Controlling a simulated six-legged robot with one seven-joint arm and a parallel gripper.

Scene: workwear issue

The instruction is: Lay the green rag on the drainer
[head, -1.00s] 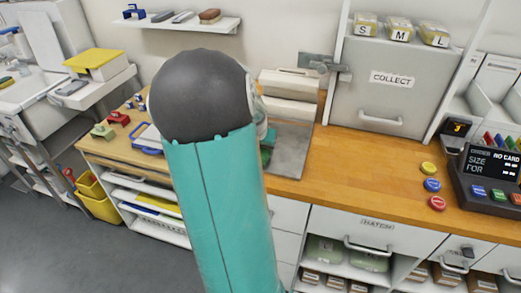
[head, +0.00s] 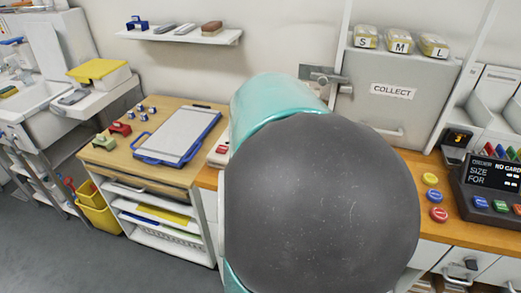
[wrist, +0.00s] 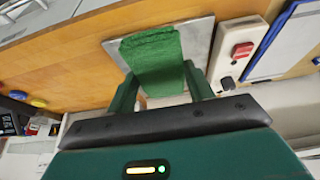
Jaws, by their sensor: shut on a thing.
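The green rag (wrist: 152,50) is between the fingers of my gripper (wrist: 160,80) in the wrist view. My gripper is shut on it. The rag shows over a grey metal plate (wrist: 200,35) on the wooden counter; I cannot tell whether it touches the plate. In the head view my own arm hides the gripper, the rag and the plate. At the far left of the head view is a white sink unit (head: 40,95). I cannot make out for sure which part is the drainer.
A blue-rimmed tray (head: 180,135) lies on the wooden bench, beside small red and green items. A yellow-topped box (head: 98,72) stands on a ledge by the sink. A yellow bucket (head: 97,208) is on the floor. Coloured buttons (head: 432,195) and a terminal (head: 490,185) are right.

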